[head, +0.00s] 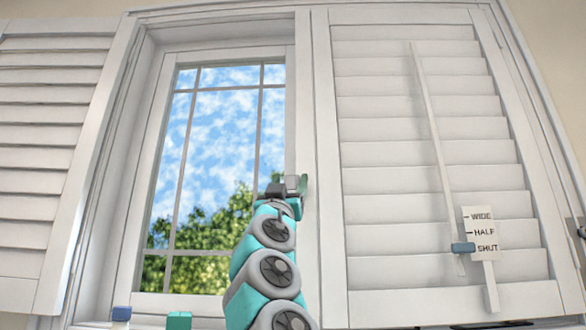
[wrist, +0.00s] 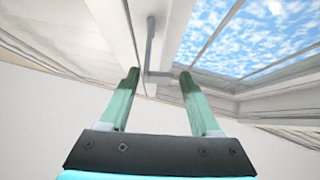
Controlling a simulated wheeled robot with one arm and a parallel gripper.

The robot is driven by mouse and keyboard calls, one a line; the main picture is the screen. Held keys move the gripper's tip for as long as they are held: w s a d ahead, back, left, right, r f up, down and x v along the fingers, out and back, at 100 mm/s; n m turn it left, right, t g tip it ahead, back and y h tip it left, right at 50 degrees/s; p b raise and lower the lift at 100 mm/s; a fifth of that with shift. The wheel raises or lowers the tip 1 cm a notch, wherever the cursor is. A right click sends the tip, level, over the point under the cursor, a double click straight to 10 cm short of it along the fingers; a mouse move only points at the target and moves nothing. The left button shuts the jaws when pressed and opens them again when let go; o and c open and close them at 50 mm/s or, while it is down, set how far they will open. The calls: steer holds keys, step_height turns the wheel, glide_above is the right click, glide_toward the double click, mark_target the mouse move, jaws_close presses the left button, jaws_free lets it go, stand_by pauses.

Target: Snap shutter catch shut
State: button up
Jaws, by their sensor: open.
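The right louvred shutter (head: 430,150) stands across the right part of the window, and the left shutter (head: 45,150) is swung out to the left. A thin grey L-shaped metal piece (wrist: 150,45), which looks like the shutter catch, sits on the white frame in the wrist view. Its foot lies in line with the gap between my fingertips; I cannot tell whether they touch it. My gripper (head: 289,186) is open at the shutter's left edge, and its two green fingers (wrist: 159,75) frame the gap in the wrist view. In the head view my gripper mostly hides the catch.
A tilt rod (head: 436,150) with a blue slider (head: 463,248) hangs on the right shutter beside a WIDE, HALF, SHUT card (head: 480,228); the slider is near SHUT. A grey metal fitting (head: 578,226) is at the right edge. Blue (head: 121,314) and green (head: 179,320) blocks show at lower left.

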mark_target(290, 180)
steer(key=shift+p+x, duration=1.35)
steer(key=shift+x, duration=0.8)
steer(key=shift+c, duration=0.3)
steer(key=c, duration=0.9)
jaws_close()
